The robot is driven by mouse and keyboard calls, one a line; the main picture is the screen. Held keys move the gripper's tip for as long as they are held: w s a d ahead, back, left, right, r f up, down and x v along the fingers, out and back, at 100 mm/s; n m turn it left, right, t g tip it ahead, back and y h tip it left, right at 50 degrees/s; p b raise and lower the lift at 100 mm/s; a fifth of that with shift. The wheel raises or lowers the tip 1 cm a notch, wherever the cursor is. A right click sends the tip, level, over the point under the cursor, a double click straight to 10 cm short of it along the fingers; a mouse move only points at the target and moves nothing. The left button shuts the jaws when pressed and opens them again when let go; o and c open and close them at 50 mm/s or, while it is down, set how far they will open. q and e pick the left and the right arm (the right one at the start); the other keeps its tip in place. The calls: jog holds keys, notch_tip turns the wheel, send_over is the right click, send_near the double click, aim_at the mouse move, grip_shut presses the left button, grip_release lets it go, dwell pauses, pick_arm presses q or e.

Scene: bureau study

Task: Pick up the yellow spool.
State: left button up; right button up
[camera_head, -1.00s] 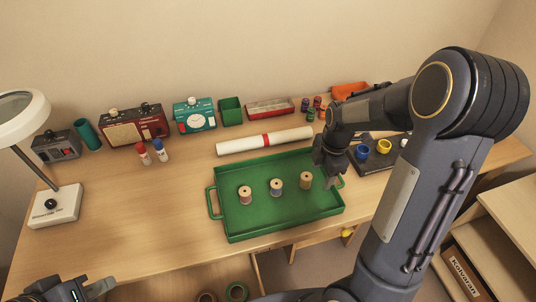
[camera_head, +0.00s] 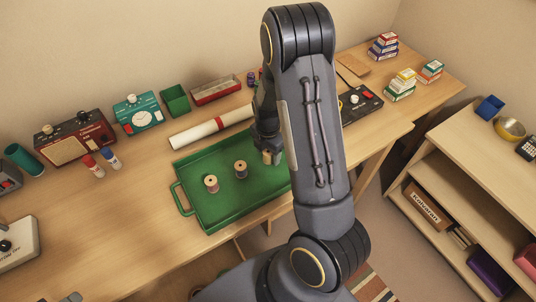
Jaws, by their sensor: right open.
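The green tray (camera_head: 225,222) lies on the desk with wooden spools in it. A spool with reddish thread (camera_head: 211,184) stands at the left and one with darker thread (camera_head: 240,170) stands in the middle. The yellow spool (camera_head: 267,158) is at the right of the row, mostly hidden by my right gripper (camera_head: 270,152). That gripper is open and points down, with its fingers at the yellow spool; whether they touch it I cannot tell. Only a sliver of my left gripper (camera_head: 70,298) shows at the bottom left edge, too little to tell its state.
Small bottles (camera_head: 92,165) stand left. A shelf (camera_head: 450,180) is at the right.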

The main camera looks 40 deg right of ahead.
jog(key=shift+c, duration=0.2)
jog(key=c, duration=1)
